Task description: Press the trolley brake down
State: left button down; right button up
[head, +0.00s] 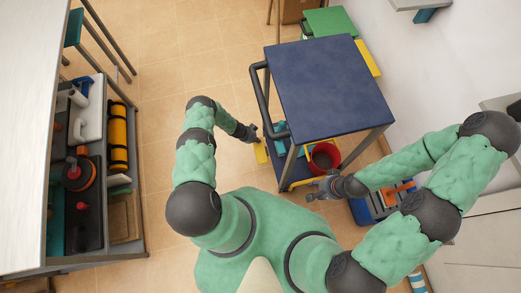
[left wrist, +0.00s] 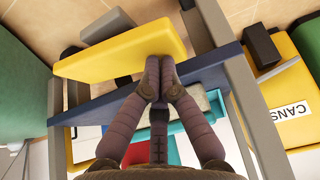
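The trolley (head: 325,85) has a dark blue top and a black push handle (head: 262,98) at its left end. A yellow brake plate (head: 261,153) sits low at the trolley's near left side. In the left wrist view the yellow plate (left wrist: 120,52) fills the upper middle. My left gripper (head: 252,138) is beside it; in the wrist view its fingers (left wrist: 160,65) are together, with the tips at the plate's face, touching or nearly so. My right gripper (head: 316,190) is by the trolley's near end, below the red bucket; its finger opening is too small to judge.
A red bucket (head: 325,157) stands on the trolley's lower shelf. A blue-grey toolbox (head: 378,207) lies right of my right gripper. A workbench (head: 28,130) with shelved tools stands left. A yellow box marked CANS (left wrist: 300,90) shows in the wrist view. Tiled floor at left is clear.

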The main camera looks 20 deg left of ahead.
pick_arm(q)
jog(key=shift+s+f, duration=0.1)
jog(key=shift+f, duration=0.1)
jog(key=shift+d+f, duration=0.1)
jog(key=shift+f, duration=0.4)
jog(key=shift+r+p, duration=2)
jog(key=shift+r, duration=1.55)
